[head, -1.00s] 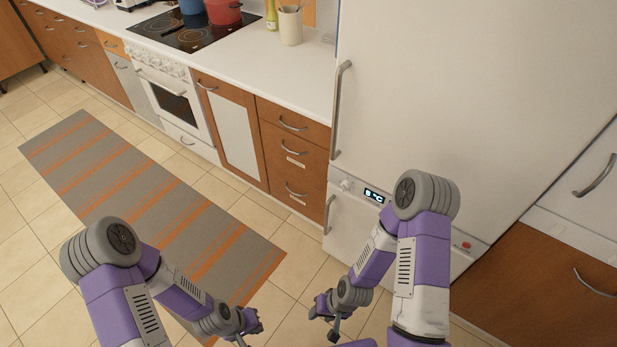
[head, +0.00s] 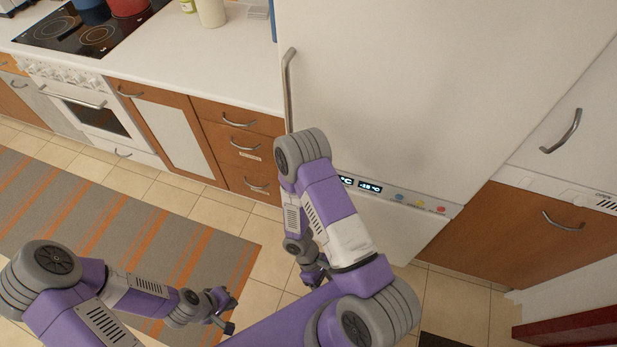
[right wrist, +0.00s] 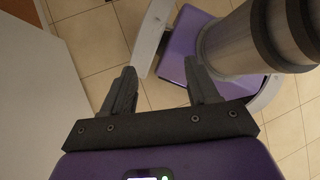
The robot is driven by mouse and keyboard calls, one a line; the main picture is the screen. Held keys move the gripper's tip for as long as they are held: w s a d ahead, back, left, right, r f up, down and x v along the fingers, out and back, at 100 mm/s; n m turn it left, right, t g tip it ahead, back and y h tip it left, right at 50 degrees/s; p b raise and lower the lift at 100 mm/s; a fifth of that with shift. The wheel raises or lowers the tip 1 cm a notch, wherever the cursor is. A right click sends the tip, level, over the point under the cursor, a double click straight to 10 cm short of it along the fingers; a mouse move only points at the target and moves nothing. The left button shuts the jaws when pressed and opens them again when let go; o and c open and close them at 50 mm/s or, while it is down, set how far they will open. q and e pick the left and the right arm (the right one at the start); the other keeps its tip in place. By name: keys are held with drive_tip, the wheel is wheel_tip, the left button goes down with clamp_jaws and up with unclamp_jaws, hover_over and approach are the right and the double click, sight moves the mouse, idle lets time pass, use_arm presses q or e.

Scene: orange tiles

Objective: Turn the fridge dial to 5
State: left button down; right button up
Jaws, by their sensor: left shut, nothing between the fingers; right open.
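The white fridge (head: 440,95) stands in the middle and right of the head view. Its control strip shows one display (head: 370,187) that seems to read -18 °C, and a second display (head: 345,180) partly covered by my right arm. The fridge dial is hidden behind that arm. My right gripper (head: 316,277) is low in front of the fridge, below the strip; in the right wrist view (right wrist: 163,88) its fingers are apart with nothing between them. My left gripper (head: 226,312) is shut and empty, low over the floor to the left, away from the fridge.
Several coloured buttons (head: 419,203) sit on the strip's right part. A long fridge handle (head: 289,90) is above my right arm. Wooden drawers (head: 240,150) and a stove (head: 90,110) are to the left. A striped rug (head: 130,230) lies on the tiled floor.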

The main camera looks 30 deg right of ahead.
drive_tip(key=w+d+r+n+t+h, duration=0.3)
drive_tip(key=w+d+n+t+h, duration=0.2)
drive_tip(key=w+d+n+h, duration=0.55)
drive_tip(key=w+a+r+n+t+h, duration=0.1)
drive_tip(key=w+a+r+n+t, duration=0.2)
drive_tip(key=w+t, duration=0.45)
drive_tip(key=w+a+r+n+t+h, duration=0.1)
drive_tip(key=w+a+r+n+t, duration=0.15)
drive_tip(key=w+n+t, duration=0.45)
drive_tip(key=w+d+m+b, duration=0.1)
drive_tip(key=w+d, duration=0.5)
drive_tip(key=shift+w+d+g, duration=0.15)
drive_tip(key=shift+w+g, duration=0.15)
drive_tip(key=shift+g, duration=0.05)
drive_tip(key=shift+r+y, duration=0.1)
drive_tip(key=shift+y, duration=0.15)
drive_tip(key=shift+c, duration=0.2)
drive_tip(key=c, duration=1)
